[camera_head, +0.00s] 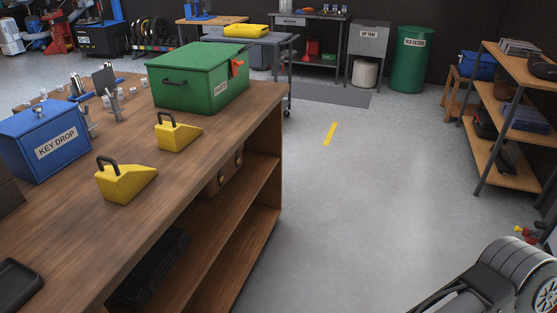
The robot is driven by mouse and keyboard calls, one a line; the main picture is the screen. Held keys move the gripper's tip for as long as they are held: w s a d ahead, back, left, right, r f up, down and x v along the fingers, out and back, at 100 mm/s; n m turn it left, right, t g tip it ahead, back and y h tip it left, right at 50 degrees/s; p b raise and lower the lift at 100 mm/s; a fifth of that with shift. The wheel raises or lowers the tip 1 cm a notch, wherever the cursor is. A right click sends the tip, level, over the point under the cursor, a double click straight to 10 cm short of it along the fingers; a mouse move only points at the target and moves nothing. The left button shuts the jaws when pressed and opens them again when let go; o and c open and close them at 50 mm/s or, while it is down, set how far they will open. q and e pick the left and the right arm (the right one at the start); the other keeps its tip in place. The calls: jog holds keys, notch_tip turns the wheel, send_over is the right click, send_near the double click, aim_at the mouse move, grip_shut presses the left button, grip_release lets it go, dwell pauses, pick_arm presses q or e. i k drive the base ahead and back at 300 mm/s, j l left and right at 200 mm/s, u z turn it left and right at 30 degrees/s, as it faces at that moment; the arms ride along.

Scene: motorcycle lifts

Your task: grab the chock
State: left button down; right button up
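Two yellow wheel chocks with black handles sit on the wooden workbench (70,233). The nearer chock (126,184) is closer to the bench's middle, its handle at its left end and its slope falling to the right. The farther chock (178,137) stands behind it and to the right, in front of a green metal box. Both rest apart from each other and nothing touches their handles. Neither of my grippers shows in the head view.
A blue key drop box (42,143) and the green box (198,78) stand on the bench. A black tray (18,284) lies at its near left. The bench's right edge borders open grey floor (350,200). Shelves (510,125) stand right; a motorcycle-like object (490,285) is lower right.

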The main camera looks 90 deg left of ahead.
aim_at(120, 185)
jog(key=u, duration=3.95)
jog(key=l+z, duration=0.2)
jog(key=l, duration=0.3)
jog(key=i+l+z, duration=0.2)
jog(key=l, duration=0.35)
jog(key=l+z, duration=0.2)
jog(key=l, duration=0.3)
